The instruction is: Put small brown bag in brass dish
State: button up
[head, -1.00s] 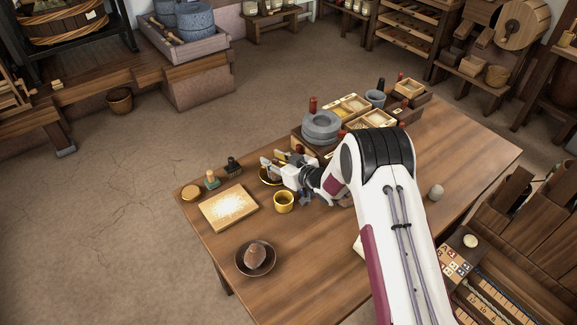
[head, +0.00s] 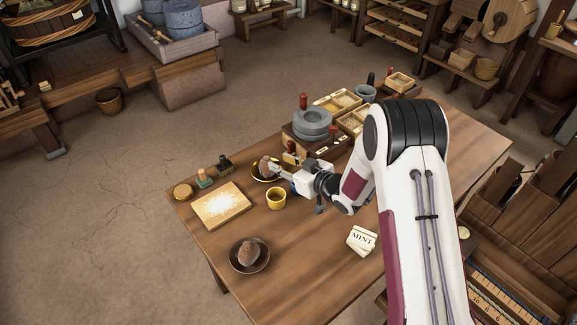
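A small brown bag (head: 265,164) shows at the brass dish (head: 256,176), over or in its dark hollow; I cannot tell if it rests on the dish. My gripper (head: 275,170) reaches in from the right, with its fingertips at the right side of this bag. The fingers are too small and overlapped to show whether they grip it. A second brown, rounded bag-like thing (head: 247,252) lies in a dark bowl (head: 264,266) near the front left of the table.
A yellow cup (head: 277,200) stands just in front of my gripper. A wooden board with pale powder (head: 220,206) lies to the left. A stone quern (head: 313,124) and wooden boxes stand behind. A white MINT packet (head: 361,241) lies in front of the arm.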

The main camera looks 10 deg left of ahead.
jog(key=shift+v, duration=1.3)
jog(key=d+r+m+t+h, duration=0.15)
jog(key=d+r+h, duration=0.35)
jog(key=d+r, duration=0.6)
jog(key=s+d+r+m+h, duration=0.4)
jog(key=s+d+r, duration=0.3)
jog(key=d+r, duration=0.25)
jog(key=s+d+r+m+g+h, duration=0.1)
jog(key=s+d+r, duration=0.2)
jog(key=s, duration=0.5)
jog(key=s+d+r+m+g+h, duration=0.1)
jog(key=s+d+r+m+g, duration=0.15)
jog(key=s, duration=0.65)
jog(key=s+f+g, duration=0.1)
jog(key=s+g, duration=0.1)
jog(key=s, duration=1.4)
jog(key=shift+s+a+y, duration=0.4)
jog(key=shift+a, duration=0.1)
